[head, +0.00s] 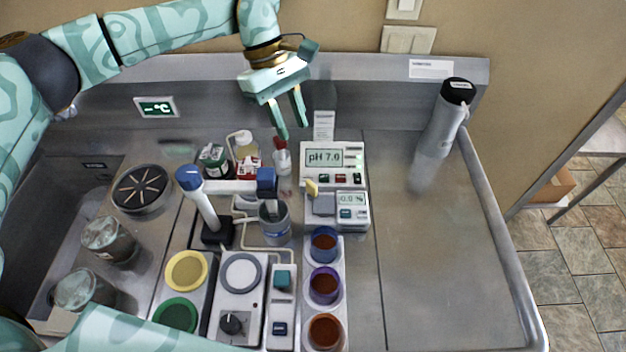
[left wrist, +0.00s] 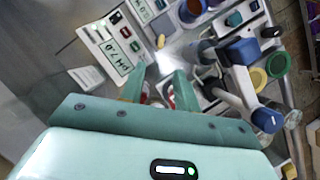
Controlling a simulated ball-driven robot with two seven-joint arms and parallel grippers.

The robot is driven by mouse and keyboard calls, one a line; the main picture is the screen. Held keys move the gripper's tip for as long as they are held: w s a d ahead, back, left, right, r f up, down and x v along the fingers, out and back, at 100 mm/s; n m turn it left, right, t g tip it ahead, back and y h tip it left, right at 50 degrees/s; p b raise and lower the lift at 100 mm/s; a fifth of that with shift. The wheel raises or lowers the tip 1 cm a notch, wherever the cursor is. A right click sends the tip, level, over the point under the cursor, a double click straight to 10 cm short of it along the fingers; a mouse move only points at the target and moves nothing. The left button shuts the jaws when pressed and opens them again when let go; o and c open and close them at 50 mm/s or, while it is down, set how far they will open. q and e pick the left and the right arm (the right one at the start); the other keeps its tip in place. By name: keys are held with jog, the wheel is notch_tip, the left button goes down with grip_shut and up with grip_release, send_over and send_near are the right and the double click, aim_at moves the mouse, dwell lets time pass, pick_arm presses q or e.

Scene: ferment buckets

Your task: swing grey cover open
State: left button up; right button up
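The grey cover (head: 323,205) is a small square plate on a white meter (head: 352,222) reading 0.0 %. It appears to lie flat on the meter's left part. A yellow tab (head: 312,187) stands at its upper left corner, and the tab also shows in the left wrist view (left wrist: 160,41). My left gripper (head: 294,132) is open and empty, above and behind the meter, near the back wall. In the left wrist view its two fingers (left wrist: 159,92) are spread apart. My right gripper is not in view.
A pH meter (head: 333,165) stands just behind the 0.0 % meter. Bottles (head: 246,150) and a red-capped dropper (head: 281,158) stand left of it. Cups (head: 325,285) sit in front. The right bench is mostly clear.

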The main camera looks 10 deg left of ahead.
aim_at(311, 183)
pick_arm(q)
jog(key=x, duration=1.5)
jog(key=shift+s, duration=0.1)
jog(key=shift+r, duration=0.1)
grip_shut()
